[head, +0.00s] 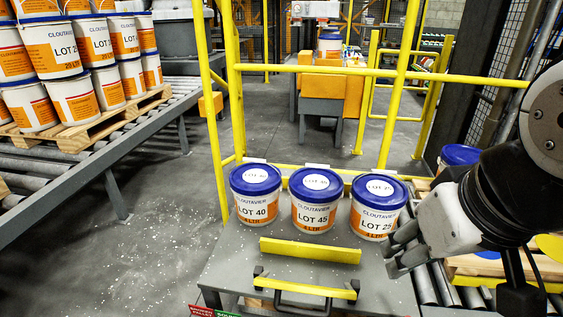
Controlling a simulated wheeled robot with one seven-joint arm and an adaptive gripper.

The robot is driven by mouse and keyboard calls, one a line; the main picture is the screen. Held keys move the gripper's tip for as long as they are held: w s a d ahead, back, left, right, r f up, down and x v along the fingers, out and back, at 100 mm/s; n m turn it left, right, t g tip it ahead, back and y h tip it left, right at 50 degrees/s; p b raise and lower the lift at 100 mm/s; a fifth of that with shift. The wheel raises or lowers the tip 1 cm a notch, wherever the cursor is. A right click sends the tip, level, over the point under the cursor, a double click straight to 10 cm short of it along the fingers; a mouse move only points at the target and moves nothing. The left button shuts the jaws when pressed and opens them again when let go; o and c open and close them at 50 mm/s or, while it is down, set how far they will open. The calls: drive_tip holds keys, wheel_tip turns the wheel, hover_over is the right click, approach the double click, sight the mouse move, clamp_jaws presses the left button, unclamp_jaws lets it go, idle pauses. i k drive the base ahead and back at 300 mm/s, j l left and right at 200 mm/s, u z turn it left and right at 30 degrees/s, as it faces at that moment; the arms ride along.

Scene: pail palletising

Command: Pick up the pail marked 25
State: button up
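The pail marked LOT 25 (376,209) stands upright at the right end of a row on the grey table (236,263). It is white and orange with a blue lid. The pail marked LOT 45 (314,204) stands in the middle and the pail marked LOT 40 (257,197) at the left. My gripper (391,254) is at the right, low beside the LOT 25 pail. Its fingers point left. I cannot tell whether they touch the pail or how far apart they are.
A yellow bar (310,250) and a black-and-yellow handle (305,289) lie in front of the pails. Yellow railing (333,71) stands behind the table. At the left, stacked pails stand on a wooden pallet (97,121) over a roller conveyor. Another blue-lidded pail (459,155) stands behind my arm.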

sight(378, 198)
drive_tip(key=i+j, duration=0.1)
drive_tip(key=j, duration=0.45)
drive_tip(key=i+j, duration=0.1)
drive_tip(key=j, duration=0.45)
drive_tip(key=z, duration=0.9)
